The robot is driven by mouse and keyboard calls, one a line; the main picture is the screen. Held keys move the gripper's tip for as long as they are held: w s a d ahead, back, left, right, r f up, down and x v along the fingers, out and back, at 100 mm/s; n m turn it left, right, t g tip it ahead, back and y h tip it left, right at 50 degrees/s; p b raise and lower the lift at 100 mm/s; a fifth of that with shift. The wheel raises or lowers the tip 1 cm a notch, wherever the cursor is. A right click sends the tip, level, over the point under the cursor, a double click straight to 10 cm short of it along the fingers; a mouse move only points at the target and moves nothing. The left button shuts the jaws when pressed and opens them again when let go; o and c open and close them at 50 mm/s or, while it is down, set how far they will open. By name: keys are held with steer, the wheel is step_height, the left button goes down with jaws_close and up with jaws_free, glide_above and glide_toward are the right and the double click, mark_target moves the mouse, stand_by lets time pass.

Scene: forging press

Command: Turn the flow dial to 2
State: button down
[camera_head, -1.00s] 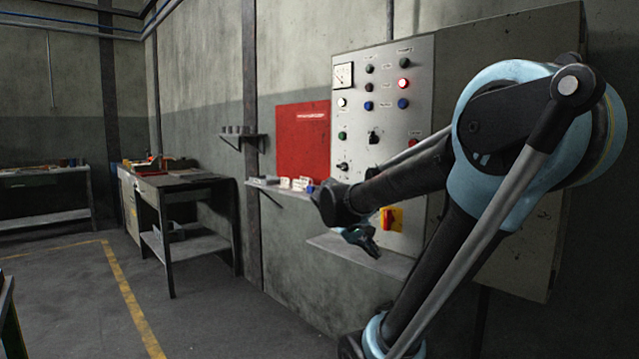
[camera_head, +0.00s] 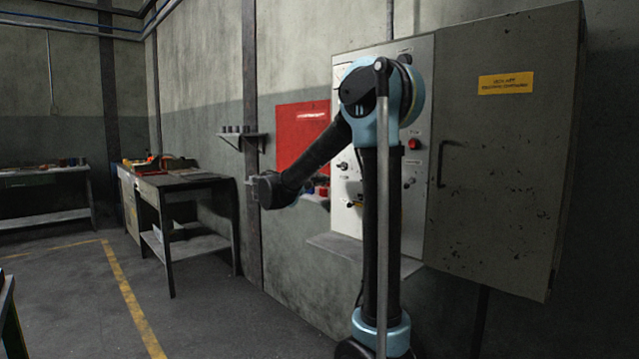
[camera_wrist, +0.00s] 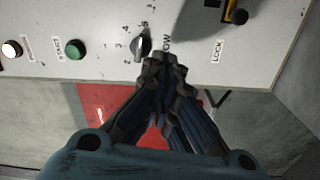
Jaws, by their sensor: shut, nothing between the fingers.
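The flow dial (camera_wrist: 140,45) is a small dark knob with a pale strip on the light control panel, beside its FLOW label and a ring of small numerals. Its exact setting is too small to read. In the head view the dial (camera_head: 342,166) shows near the panel's left edge. My gripper (camera_wrist: 165,62) is shut and empty, its fingertips just below and right of the dial in the wrist view. Whether they touch it I cannot tell. In the head view the fingers are not clear beyond my wrist.
A green button (camera_wrist: 76,49) and a white button (camera_wrist: 11,49) lie left of the dial in the wrist view. A black and yellow LOCK switch (camera_wrist: 236,14) lies right. A red board (camera_head: 301,135) hangs beside the panel. The grey cabinet door (camera_head: 500,160) stands right.

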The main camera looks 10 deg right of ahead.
mark_target(342, 167)
steer(key=shift+x, duration=4.45)
steer(key=shift+s+d+r, duration=0.1)
steer(key=shift+s+r, duration=0.05)
steer(key=shift+r, duration=0.6)
